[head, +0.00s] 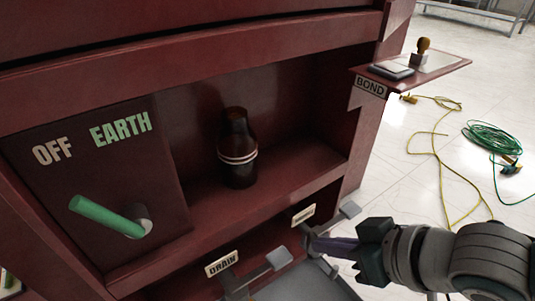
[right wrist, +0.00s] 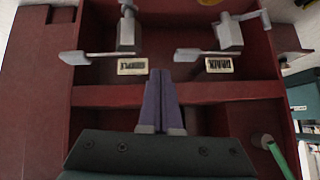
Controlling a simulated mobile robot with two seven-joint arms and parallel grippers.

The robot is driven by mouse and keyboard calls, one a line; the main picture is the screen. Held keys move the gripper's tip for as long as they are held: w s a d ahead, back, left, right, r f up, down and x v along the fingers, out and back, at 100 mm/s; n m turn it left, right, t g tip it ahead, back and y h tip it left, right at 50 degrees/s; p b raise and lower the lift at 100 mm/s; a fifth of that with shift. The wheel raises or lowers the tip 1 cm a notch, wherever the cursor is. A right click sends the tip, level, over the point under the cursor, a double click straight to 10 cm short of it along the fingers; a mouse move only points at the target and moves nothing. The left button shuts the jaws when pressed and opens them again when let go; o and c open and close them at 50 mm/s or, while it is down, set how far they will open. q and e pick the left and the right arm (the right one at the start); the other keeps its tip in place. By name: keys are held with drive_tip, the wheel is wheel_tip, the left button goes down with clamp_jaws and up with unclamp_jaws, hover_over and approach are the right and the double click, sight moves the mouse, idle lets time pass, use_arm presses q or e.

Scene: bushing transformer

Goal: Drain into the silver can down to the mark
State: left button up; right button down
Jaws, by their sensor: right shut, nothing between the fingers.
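The DRAIN label (head: 221,263) sits on the lower ledge of the red cabinet, with a grey lever tap (head: 262,271) beside it. The same tap (right wrist: 229,38) and label show upside down in the right wrist view. A second grey tap (head: 336,222) has a label I cannot read clearly. My right gripper (head: 311,243) is shut and empty, its purple fingers close to the second tap in the head view; whether they touch is unclear. It also shows in the right wrist view (right wrist: 159,75). I cannot clearly identify the silver can. My left gripper is not in view.
A green lever (head: 105,215) marked OFF and EARTH juts out at left. A dark ringed bushing (head: 237,150) stands in the recess. A side shelf (head: 438,63) holds a stamp-like item. Yellow (head: 436,150) and green cables (head: 491,138) lie on the floor.

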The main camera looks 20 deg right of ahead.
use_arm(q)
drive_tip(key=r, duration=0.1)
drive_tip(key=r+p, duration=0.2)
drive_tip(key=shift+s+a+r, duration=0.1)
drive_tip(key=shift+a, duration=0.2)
use_arm(e)
drive_tip(key=v, duration=0.4)
drive_tip(key=shift+s+d, duration=0.15)
drive_tip(key=shift+d, duration=0.25)
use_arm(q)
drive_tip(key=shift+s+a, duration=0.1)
use_arm(e)
drive_tip(key=shift+a, duration=0.1)
